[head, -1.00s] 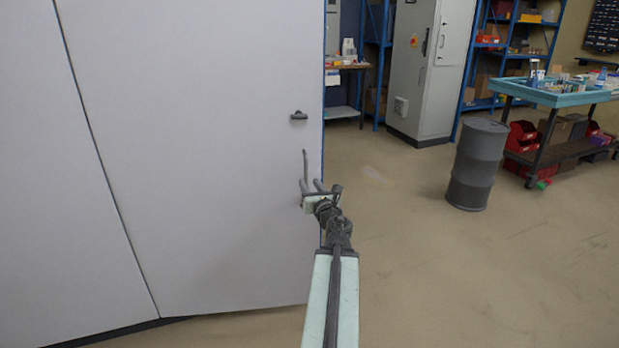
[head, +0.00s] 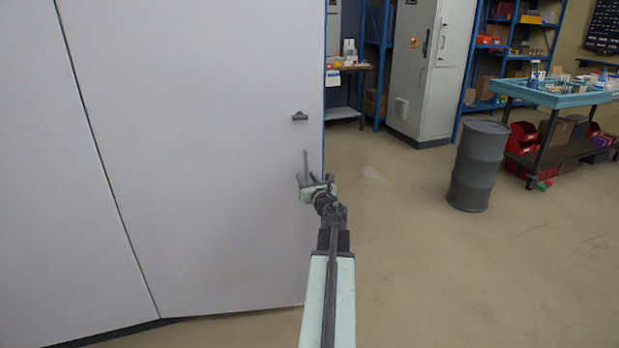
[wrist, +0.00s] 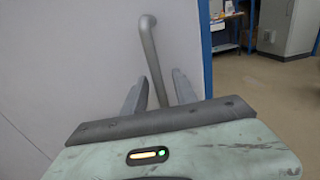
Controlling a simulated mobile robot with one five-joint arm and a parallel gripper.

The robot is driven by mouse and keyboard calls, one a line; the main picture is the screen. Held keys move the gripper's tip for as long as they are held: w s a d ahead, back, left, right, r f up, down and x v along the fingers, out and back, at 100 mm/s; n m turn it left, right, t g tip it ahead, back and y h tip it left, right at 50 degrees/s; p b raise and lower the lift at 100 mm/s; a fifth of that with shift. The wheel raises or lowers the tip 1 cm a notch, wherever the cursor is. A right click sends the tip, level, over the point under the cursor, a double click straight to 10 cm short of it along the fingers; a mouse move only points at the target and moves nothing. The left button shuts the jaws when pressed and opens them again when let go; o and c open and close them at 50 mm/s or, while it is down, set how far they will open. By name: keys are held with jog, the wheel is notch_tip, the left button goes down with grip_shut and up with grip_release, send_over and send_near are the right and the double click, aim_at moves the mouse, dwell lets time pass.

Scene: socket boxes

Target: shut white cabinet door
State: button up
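The white cabinet door (head: 220,180) fills the left half of the head view and stands ajar, its bottom edge angled out from the cabinet's dark base. A grey bar handle (head: 305,163) stands upright near the door's free edge; it also shows in the wrist view (wrist: 149,45). My gripper (head: 310,180) is at the lower part of this handle. In the wrist view my gripper's fingers (wrist: 158,92) are apart, one on each side of the bar. Whether they touch it cannot be told. The handle's lower end is hidden behind the gripper body.
A grey drum (head: 478,168) stands on open floor to the right. A blue-topped workbench (head: 560,97) and a tall grey cabinet (head: 425,75) are farther back.

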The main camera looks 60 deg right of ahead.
grip_shut()
dwell(1.3)
